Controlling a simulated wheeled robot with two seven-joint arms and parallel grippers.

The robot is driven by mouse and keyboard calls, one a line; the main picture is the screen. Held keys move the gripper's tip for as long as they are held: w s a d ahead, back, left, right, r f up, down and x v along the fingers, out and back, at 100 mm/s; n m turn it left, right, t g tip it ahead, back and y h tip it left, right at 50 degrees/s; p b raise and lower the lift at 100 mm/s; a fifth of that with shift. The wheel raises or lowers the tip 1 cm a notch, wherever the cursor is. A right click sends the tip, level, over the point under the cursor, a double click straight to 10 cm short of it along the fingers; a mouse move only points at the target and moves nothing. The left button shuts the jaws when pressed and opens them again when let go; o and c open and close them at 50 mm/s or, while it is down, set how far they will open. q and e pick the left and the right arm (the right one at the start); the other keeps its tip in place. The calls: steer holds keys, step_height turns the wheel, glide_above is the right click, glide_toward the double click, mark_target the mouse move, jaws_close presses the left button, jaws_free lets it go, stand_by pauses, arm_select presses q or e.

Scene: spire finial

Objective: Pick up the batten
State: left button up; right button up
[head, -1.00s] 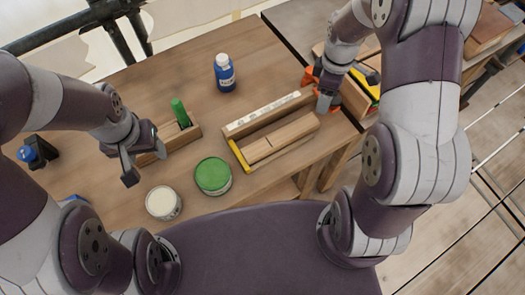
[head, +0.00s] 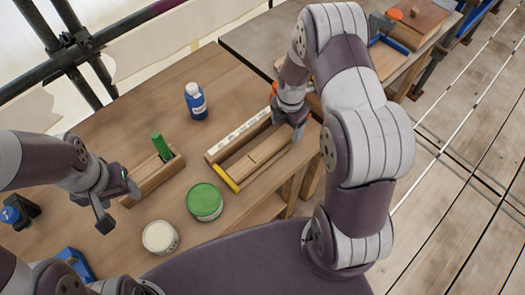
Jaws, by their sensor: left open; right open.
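A long wooden piece (head: 262,153), which may be the batten, lies in a shallow wooden holder at the table's right side. A pale strip with dark marks (head: 238,135) runs along the holder's back, and a yellow bar (head: 226,178) lies at its left end. My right gripper (head: 298,128) is open at the right end of the holder, close to the wooden piece; its arm hides part of that area, and I cannot tell whether they touch. My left gripper (head: 117,208) is open and empty beside a wooden box (head: 150,182) with a green upright object (head: 160,147).
A blue bottle (head: 195,103) stands behind the holder. A green-lidded can (head: 204,202) and a cream-topped can (head: 160,238) stand in front. A blue object (head: 76,265) lies at the near left. Another table with a blue-edged tray (head: 388,52) stands at the back right.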

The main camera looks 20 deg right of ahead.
step_height(320, 180, down, 2)
steer(key=shift+f, duration=0.1)
steer(key=c, duration=1.3)
